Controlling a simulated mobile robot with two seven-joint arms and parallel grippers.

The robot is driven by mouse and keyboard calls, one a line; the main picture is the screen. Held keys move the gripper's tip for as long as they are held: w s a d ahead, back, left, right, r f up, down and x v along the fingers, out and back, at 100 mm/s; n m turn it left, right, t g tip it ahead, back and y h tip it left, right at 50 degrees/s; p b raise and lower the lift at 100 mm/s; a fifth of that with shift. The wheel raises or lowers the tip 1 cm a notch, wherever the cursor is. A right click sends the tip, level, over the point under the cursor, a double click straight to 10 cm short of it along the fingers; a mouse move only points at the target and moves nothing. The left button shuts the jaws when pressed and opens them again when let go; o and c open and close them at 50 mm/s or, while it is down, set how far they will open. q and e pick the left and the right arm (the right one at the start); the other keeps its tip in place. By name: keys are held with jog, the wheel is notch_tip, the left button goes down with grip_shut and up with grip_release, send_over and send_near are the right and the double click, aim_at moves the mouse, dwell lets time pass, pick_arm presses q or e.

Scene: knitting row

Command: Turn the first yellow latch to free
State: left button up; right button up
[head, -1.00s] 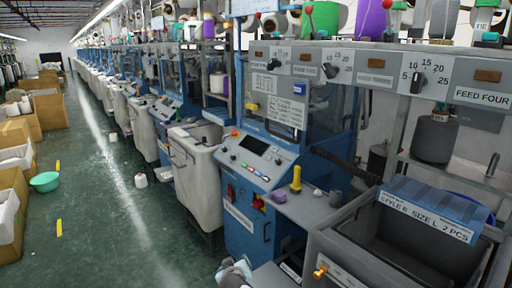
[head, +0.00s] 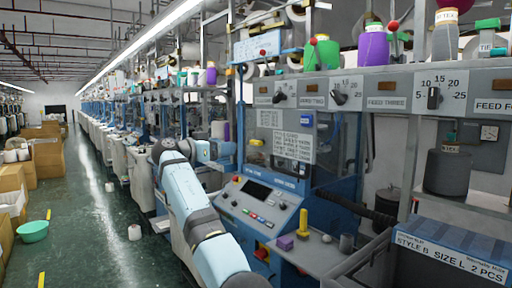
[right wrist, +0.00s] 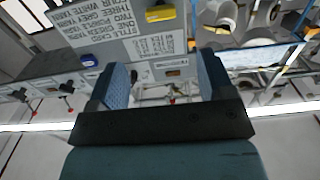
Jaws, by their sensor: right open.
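A yellow latch (head: 257,142) sits on the grey upper panel of the nearest blue knitting machine, left of a white printed sheet. It also shows at the top of the right wrist view (right wrist: 160,13). My right gripper (head: 230,152) is left of that latch in the head view, with the arm reaching up from the bottom. In the right wrist view my right gripper (right wrist: 163,78) is open, with nothing between its two blue fingers. It looks apart from the latch. The latch's exact turn is too small to tell. My left gripper is out of view.
A blue latch (head: 307,120) is on the same panel. Black dials (head: 339,97) line the rail above.

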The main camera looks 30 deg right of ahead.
aim_at(254, 143)
jog(key=d, duration=0.4)
jog(key=d+p, duration=0.1)
jog(key=d, duration=0.4)
jog(key=w+d, duration=0.1)
jog(key=d, duration=0.3)
jog(key=shift+w+d+p, duration=0.1)
jog(key=shift+d+p, duration=0.05)
jog(key=shift+p, duration=0.25)
jog(key=c, duration=0.9)
